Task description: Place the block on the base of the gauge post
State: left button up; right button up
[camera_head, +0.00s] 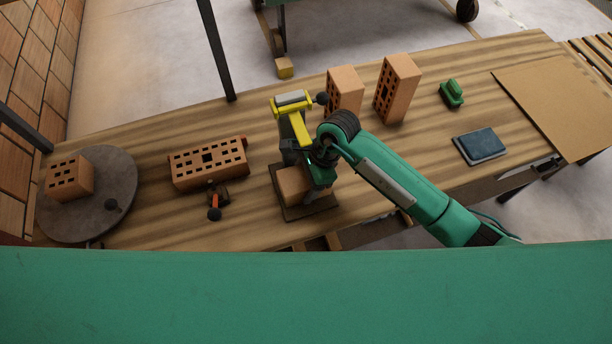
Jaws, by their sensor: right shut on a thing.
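The gauge post (290,147) stands near the middle of the table, with a yellow arm and head (292,106) at its top. Its base (310,210) is a dark flat square plate. A plain light-brown block (293,186) is over this plate, close in front of the post. I cannot tell whether it touches the plate. My right gripper (316,180) reaches in from the right and is shut on the block. The fingers partly hide the block's right side. My left gripper is not in view.
A round grey plate (117,176) carries a perforated brick (69,178) at left. Another perforated brick (208,162) lies beside the post. Two bricks (344,88) (398,88) stand behind. A green object (452,93), a blue-grey pad (481,145) and a tan board (552,105) are at right.

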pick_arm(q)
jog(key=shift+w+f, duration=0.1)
pick_arm(e)
jog(key=shift+a, duration=0.1)
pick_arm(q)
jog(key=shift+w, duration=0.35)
pick_arm(e)
jog(key=o, duration=1.9)
jog(key=shift+f, duration=0.1)
jog(key=shift+o, duration=0.2)
